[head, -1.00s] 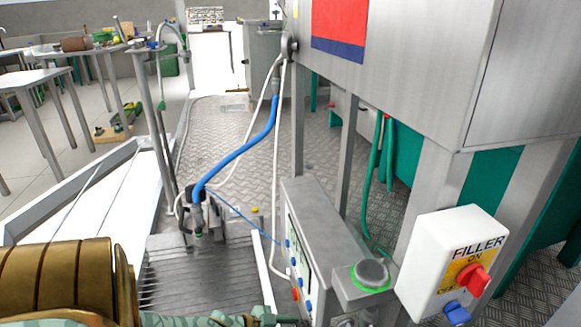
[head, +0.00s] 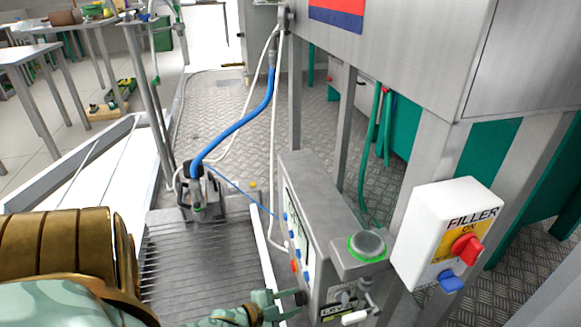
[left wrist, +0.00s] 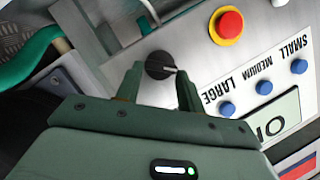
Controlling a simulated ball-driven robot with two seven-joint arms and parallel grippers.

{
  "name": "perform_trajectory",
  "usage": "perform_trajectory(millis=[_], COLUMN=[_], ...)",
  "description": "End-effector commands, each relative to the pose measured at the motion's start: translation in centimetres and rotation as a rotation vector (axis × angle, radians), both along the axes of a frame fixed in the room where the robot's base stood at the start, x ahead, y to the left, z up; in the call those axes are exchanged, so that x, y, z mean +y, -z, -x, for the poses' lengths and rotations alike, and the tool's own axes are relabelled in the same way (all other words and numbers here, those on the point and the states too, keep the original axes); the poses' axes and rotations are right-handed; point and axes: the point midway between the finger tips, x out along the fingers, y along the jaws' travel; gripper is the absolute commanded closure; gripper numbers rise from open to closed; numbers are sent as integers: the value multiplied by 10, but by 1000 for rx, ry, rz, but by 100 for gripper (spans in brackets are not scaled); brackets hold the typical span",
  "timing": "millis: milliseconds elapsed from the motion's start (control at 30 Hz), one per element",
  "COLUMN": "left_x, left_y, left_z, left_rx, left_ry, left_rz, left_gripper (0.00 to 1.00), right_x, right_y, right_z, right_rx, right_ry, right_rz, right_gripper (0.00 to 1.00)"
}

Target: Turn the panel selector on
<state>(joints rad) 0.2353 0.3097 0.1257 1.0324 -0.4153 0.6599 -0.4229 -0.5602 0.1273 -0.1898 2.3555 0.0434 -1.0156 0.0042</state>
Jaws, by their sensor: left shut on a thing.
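The panel selector (left wrist: 159,65) is a black round knob with a thin grey pointer, in the left wrist view. It sits on the grey control panel, below and left of a red push button (left wrist: 230,24) on a yellow ring. My left gripper (left wrist: 157,86) has its green fingers on either side of the knob and is shut on it. In the head view my left gripper (head: 287,297) reaches the lower front of the grey panel box (head: 318,190); the knob itself is hidden there. My right gripper is not in view.
Blue buttons (left wrist: 264,87) marked small, medium and large and a display (left wrist: 273,125) lie beside the knob. A green-ringed button (head: 367,245) and a white FILLER box (head: 445,225) with a red switch stand right. A blue hose (head: 245,138) hangs behind.

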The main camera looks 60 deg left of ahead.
Motion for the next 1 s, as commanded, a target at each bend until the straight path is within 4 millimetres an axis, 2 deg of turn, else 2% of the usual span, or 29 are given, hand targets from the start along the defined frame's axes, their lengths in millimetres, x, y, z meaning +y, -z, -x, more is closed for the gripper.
perform_trajectory(millis=[700, 1000], left_x=[-6, -6], left_y=[12, 13], left_z=[3, 3], left_rx=[-178, -215], left_ry=[0, 3], left_rz=[-629, -762], left_gripper=[85, 85], right_x=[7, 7], right_y=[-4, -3], right_z=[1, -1], right_rx=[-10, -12], right_ry=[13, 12], right_rz=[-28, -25], right_gripper=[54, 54])
